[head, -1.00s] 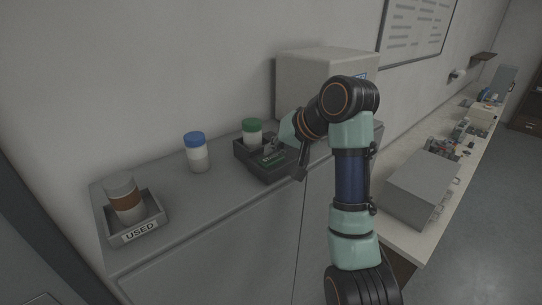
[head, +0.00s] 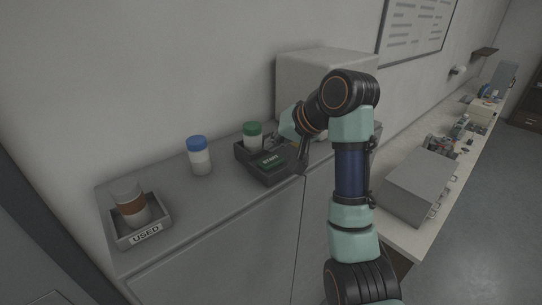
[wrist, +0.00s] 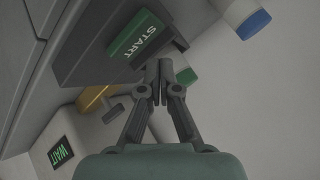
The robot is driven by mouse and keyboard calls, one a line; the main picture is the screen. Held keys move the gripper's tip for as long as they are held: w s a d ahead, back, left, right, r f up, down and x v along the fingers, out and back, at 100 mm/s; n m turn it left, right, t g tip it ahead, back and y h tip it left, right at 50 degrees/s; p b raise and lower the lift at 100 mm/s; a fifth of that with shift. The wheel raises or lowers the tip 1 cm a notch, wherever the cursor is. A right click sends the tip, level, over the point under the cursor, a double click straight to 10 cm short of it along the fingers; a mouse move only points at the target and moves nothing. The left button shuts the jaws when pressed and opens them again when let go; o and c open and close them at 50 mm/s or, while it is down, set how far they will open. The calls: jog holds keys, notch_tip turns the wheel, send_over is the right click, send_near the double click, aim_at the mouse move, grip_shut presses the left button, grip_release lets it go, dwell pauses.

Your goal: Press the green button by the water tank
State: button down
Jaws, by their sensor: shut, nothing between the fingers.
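The green START button (head: 271,161) sits on a dark box at the shelf's front edge. In the wrist view, the button (wrist: 138,33) lies just beyond and left of my fingertips. My gripper (wrist: 160,68) is shut and empty, with a visible gap between it and the button in that picture. In the head view, its dark fingers hang just right of the button, partly hidden by my wrist. I cannot clearly identify a water tank.
A green-capped jar (head: 252,135) stands behind the button. A blue-capped jar (head: 199,156) and a USED tray (head: 156,229) holding a brown-banded jar (head: 130,202) are to the left. A pale machine (head: 312,75) stands behind my wrist; a WAIT display (wrist: 62,152) shows in the wrist view.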

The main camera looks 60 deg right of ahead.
aim_at(274, 160)
notch_tip(274, 160, up, 4)
jog(key=p, duration=0.3)
jog(key=shift+r, duration=0.1)
dwell(0.8)
